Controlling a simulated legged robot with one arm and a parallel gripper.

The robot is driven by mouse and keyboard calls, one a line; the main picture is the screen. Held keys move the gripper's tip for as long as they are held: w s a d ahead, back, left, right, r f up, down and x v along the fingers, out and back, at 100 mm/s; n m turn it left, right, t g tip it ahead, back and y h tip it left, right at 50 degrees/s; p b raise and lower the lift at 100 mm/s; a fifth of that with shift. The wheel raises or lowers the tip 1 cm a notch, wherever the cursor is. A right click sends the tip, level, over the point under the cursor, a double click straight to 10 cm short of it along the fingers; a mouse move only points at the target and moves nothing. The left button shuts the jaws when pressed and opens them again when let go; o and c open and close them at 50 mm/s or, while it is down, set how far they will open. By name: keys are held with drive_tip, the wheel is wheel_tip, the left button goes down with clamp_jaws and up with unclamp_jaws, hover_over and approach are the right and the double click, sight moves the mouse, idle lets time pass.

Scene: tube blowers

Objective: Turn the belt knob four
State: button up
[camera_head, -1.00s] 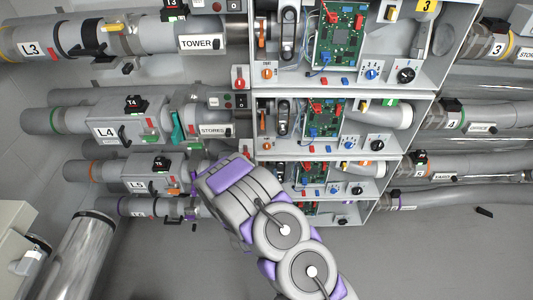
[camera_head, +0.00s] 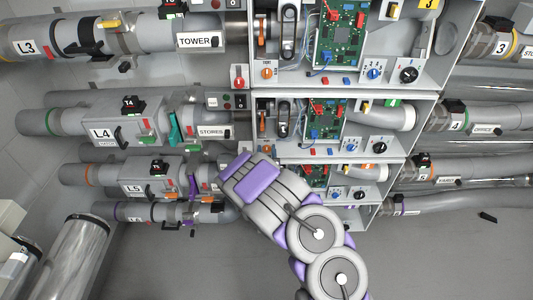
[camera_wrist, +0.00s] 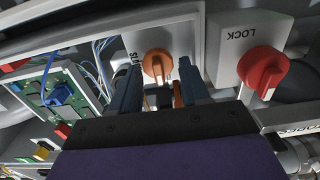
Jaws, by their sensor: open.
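In the wrist view, which looks upside down, an orange knob (camera_wrist: 157,64) sits on a pale panel just beyond my fingers. My gripper (camera_wrist: 162,84) is open, with one dark finger on each side of the knob's lower part as pictured. I cannot tell whether the fingers touch it. In the head view an orange knob (camera_head: 265,147) shows on the left of the shelf in the L4 row. My purple and grey gripper (camera_head: 226,170) is just left of and below it, its fingertips hidden. I cannot tell for sure that both views show the same knob.
A red knob (camera_wrist: 263,70) under a LOCK label stands close right of my fingers in the wrist view. A green circuit board (camera_wrist: 57,88) lies left. In the head view, the L4 pipe (camera_head: 65,122) runs left of the shelf. The lower floor (camera_head: 190,270) is clear.

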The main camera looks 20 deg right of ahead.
drive_tip(key=shift+w, duration=0.1)
drive_tip(key=c, duration=0.7)
drive_tip(key=shift+c, duration=0.2)
